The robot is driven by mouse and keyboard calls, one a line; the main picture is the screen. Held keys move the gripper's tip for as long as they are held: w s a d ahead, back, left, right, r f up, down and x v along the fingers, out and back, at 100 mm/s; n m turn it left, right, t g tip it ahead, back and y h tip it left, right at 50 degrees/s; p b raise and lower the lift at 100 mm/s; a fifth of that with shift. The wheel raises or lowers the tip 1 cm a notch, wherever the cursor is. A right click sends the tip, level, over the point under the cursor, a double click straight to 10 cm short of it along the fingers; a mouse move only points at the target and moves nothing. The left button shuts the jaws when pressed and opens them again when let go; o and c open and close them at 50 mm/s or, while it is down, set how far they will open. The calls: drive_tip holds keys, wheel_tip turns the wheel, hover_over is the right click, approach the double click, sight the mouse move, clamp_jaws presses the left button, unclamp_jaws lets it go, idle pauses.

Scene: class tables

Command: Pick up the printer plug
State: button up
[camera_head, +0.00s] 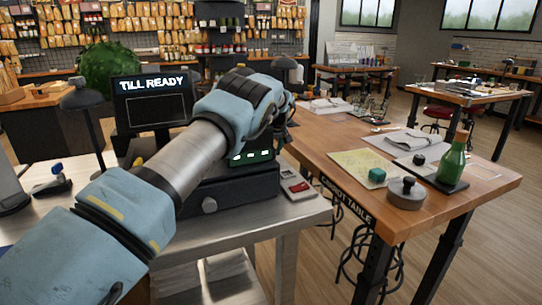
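I cannot make out a printer plug in this view. My arm reaches from the lower left up over the till, and its blue wrist covers part of the till. My gripper (287,112) is at the far end of the arm, mostly hidden behind the wrist, so I cannot see its fingers or anything between them. The black till (235,190) stands on the grey counter (290,213), with green lights on its front. Its screen (152,101) reads "TILL READY".
A small card reader (295,184) lies right of the till. A small blue-and-black device (52,180) is at left. The wooden table (460,200) at right holds a green bottle (453,160), a round grey weight (406,194) and papers. Stools stand below it. Floor at far right is clear.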

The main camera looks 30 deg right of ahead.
clamp_jaws()
idle(0.3)
